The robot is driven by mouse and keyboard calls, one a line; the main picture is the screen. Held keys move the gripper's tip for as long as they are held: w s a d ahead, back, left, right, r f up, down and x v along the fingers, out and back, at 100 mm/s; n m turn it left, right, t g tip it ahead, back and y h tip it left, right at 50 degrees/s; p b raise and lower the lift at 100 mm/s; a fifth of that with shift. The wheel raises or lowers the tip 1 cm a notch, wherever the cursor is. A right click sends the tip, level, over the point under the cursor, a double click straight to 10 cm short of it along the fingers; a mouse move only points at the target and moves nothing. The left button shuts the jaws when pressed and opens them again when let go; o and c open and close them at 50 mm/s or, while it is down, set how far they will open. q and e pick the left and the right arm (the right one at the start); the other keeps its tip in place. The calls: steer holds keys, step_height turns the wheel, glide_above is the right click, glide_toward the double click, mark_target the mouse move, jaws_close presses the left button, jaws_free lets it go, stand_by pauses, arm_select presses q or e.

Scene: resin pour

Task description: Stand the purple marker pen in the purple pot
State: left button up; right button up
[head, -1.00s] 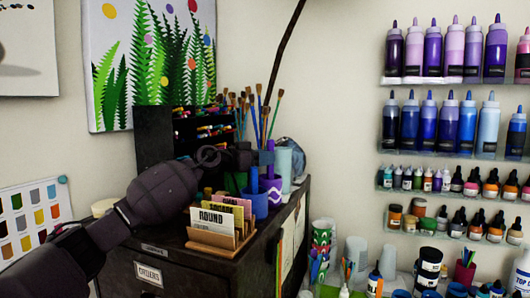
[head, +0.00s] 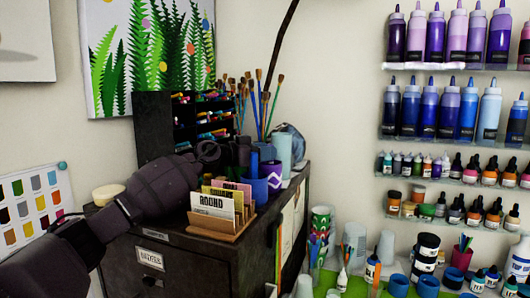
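The purple pot (head: 271,171), with a pale zigzag band, stands on top of the dark cabinet near its right edge. My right gripper is out of view.
A blue pot (head: 255,190) with a blue marker stands just in front of the purple pot, and a pale cyan cup (head: 283,150) behind it. Brushes (head: 263,108) rise behind. A card holder (head: 220,222) sits in front on the cabinet (head: 190,262).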

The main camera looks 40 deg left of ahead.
arm_select(q)
steer(key=shift+o, duration=0.5)
step_height(320, 180, up, 20)
stand_by(0.6)
stand_by(0.8)
